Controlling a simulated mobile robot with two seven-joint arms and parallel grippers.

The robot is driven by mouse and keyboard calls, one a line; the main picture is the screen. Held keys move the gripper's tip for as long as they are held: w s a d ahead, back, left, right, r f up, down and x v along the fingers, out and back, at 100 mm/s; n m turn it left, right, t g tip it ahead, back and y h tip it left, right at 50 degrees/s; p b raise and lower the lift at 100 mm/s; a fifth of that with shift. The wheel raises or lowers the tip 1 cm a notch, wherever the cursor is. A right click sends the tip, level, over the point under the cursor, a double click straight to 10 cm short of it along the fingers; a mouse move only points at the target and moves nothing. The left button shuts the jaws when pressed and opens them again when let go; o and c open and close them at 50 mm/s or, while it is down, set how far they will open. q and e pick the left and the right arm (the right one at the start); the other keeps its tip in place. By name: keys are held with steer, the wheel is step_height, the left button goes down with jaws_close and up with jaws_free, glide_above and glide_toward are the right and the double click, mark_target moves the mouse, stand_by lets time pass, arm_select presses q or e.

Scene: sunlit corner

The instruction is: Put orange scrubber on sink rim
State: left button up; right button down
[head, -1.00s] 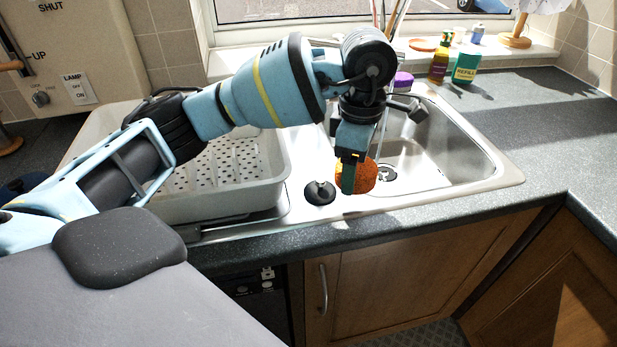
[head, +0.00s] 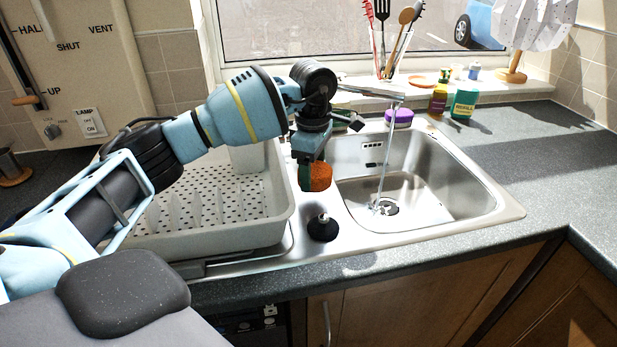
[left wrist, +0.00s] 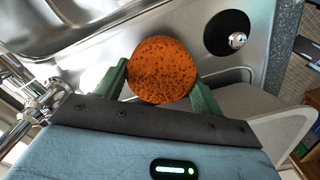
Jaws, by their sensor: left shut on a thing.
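The orange scrubber (head: 319,177) is round and sponge-like. My left gripper (head: 308,175) is shut on it, and in the left wrist view (left wrist: 162,85) its green fingers press on both sides of the scrubber (left wrist: 161,68). In the head view the scrubber is over the steel strip between the drying rack and the sink bowl. I cannot tell whether it touches the surface below. The steel sink rim (head: 352,242) runs along the front and around the bowl. My right gripper is not in view.
A black plug (head: 323,228) with a metal knob sits on the rim in front of the scrubber. A grey drying rack (head: 222,236) stands to the left. Water (head: 383,160) runs into the bowl. A purple sponge (head: 399,117) and bottles (head: 464,103) stand behind.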

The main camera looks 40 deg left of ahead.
arm_select(q)
steer(key=shift+w+a, duration=0.2)
steer(key=shift+a, duration=0.4)
steer(key=shift+a+f, duration=0.1)
steer(key=shift+f, duration=1.75)
steer(key=shift+f, duration=0.15)
steer(key=o, duration=0.9)
step_height(320, 180, up, 12)
steer(key=shift+r, duration=0.2)
